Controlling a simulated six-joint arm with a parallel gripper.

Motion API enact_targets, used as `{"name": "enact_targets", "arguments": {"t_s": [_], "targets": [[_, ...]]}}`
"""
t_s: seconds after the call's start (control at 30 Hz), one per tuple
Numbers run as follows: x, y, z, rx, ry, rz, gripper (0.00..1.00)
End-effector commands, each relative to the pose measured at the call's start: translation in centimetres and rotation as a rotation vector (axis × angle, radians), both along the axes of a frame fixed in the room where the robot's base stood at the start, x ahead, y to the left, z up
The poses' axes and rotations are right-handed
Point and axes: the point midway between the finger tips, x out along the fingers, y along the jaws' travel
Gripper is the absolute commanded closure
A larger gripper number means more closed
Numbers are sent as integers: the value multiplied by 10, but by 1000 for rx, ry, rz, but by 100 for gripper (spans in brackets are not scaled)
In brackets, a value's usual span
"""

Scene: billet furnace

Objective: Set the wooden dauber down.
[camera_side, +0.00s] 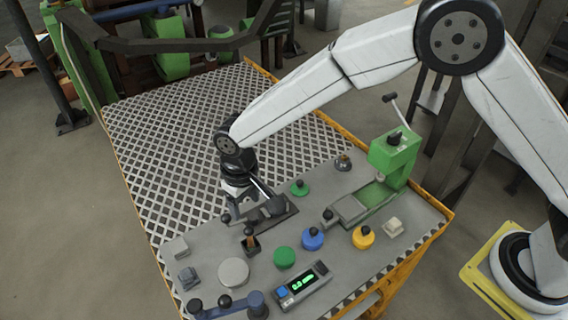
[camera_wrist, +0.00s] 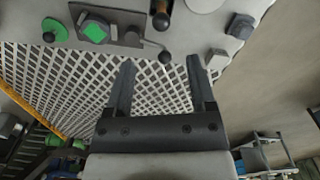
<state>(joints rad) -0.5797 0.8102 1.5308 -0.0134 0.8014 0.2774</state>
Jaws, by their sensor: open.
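The wooden dauber (camera_side: 249,235) looks like a short brown handle, standing about upright in a small dark square holder (camera_side: 251,250) on the grey bench top.
A dark plate with a lever (camera_side: 275,216) lies close beside my gripper. Green, blue and yellow knobbed discs (camera_side: 363,237), a display box (camera_side: 302,283) and a green press (camera_side: 395,160) occupy the bench. A grey block (camera_side: 187,276) stands left. The patterned floor grating (camera_side: 180,130) behind is clear.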

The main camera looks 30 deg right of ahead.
Motion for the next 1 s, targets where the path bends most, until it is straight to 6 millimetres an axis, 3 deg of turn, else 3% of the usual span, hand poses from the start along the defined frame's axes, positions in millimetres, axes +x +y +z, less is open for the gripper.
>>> {"name": "enact_targets", "arguments": {"t_s": [0.17, 0.27, 0.47, 0.8, 1.0], "targets": [[2, -20, 9, 8, -12, -21, 29], [1, -42, 18, 16, -25, -42, 29], [-12, -106, 41, 34, -64, -102, 29], [-70, -214, 68, 52, -148, -214, 29], [-116, -258, 72, 51, -194, -273, 29]]}}
